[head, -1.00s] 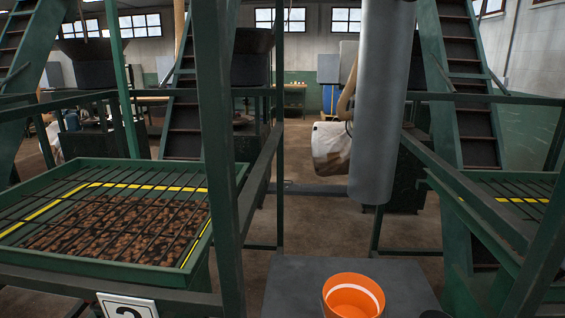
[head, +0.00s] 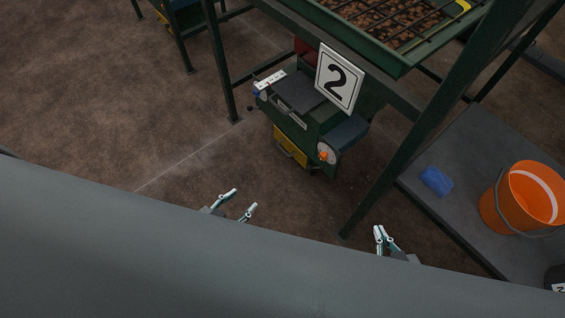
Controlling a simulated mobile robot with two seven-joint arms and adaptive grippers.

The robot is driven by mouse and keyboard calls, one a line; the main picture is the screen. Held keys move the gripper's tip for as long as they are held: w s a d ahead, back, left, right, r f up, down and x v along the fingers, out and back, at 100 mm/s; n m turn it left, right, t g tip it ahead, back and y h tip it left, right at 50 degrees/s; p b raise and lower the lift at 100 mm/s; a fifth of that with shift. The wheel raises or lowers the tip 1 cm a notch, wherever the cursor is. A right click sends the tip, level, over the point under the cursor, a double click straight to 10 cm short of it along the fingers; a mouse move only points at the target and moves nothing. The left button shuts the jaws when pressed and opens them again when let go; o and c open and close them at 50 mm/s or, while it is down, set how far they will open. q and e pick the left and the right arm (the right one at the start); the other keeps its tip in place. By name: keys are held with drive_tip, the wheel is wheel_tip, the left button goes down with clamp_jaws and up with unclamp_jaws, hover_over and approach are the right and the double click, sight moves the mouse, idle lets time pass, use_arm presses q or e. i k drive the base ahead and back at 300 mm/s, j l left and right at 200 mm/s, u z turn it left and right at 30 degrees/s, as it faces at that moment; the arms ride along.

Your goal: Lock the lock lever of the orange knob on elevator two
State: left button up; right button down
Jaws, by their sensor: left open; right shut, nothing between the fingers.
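The elevator two machine (head: 312,120) stands under the frame at the top middle of the head view, below a white sign with a black 2 (head: 339,77). A small orange knob (head: 324,155) sits on a pale round plate on the machine's lower front. Its lock lever is too small to make out. My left gripper (head: 243,201) is open and empty, lower left of the knob and apart from it. My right gripper (head: 379,232) is shut and empty, lower right of the knob and apart from it.
A grey platform (head: 440,205) on the right carries an orange bucket (head: 520,200) and a blue item (head: 436,181). Green frame posts (head: 385,180) stand between it and the machine. Brown floor (head: 130,130) is clear on the left. A tray of brown material (head: 385,20) is above.

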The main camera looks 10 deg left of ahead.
sight(309, 168)
drive_tip(key=i+j+z, duration=0.15)
drive_tip(key=z, duration=0.2)
drive_tip(key=i+j+z, duration=0.1)
drive_tip(key=z, duration=0.25)
drive_tip(key=i+j+z, duration=0.1)
drive_tip(key=j+z, duration=0.25)
drive_tip(key=l, duration=0.1)
